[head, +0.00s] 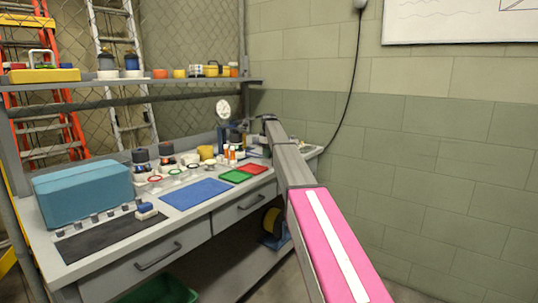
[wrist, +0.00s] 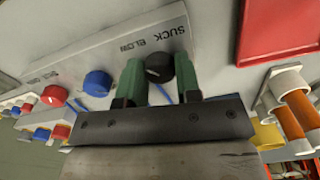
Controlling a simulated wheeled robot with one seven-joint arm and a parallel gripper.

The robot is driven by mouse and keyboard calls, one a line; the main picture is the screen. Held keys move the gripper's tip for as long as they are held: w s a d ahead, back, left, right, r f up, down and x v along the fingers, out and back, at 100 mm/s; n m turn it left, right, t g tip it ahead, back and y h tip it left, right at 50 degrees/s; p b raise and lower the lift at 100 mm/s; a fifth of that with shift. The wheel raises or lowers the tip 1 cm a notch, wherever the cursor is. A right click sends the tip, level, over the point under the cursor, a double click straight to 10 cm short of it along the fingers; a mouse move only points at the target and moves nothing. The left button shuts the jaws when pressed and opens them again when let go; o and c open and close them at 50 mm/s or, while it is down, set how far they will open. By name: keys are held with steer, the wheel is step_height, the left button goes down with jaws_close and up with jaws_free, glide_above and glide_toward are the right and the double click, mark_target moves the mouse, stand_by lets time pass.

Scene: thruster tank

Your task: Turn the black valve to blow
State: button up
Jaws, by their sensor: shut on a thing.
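In the wrist view the black valve (wrist: 159,68) is a round knob on a pale panel (wrist: 100,50). The words SUCK and BLOW are printed beside it, upside down in this view. A small white mark shows on the knob's face, but I cannot tell clearly which word it points to. My gripper (wrist: 160,80) has green fingers, one on each side of the knob, and is shut on it. In the head view my arm reaches to the far end of the bench; the valve and fingers cannot be made out there.
A blue knob (wrist: 97,83) and a red knob (wrist: 53,96) sit left of the valve. Orange cylinders (wrist: 299,115) with white ends stand at right. On the bench are a red tray (head: 257,169), a green tray (head: 236,176), a blue mat (head: 195,193) and a teal box (head: 83,190).

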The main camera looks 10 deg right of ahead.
steer(key=shift+n, duration=0.8)
steer(key=o, duration=0.9)
steer(key=shift+r, duration=0.1)
step_height(320, 180, up, 11)
steer(key=shift+f, duration=0.2)
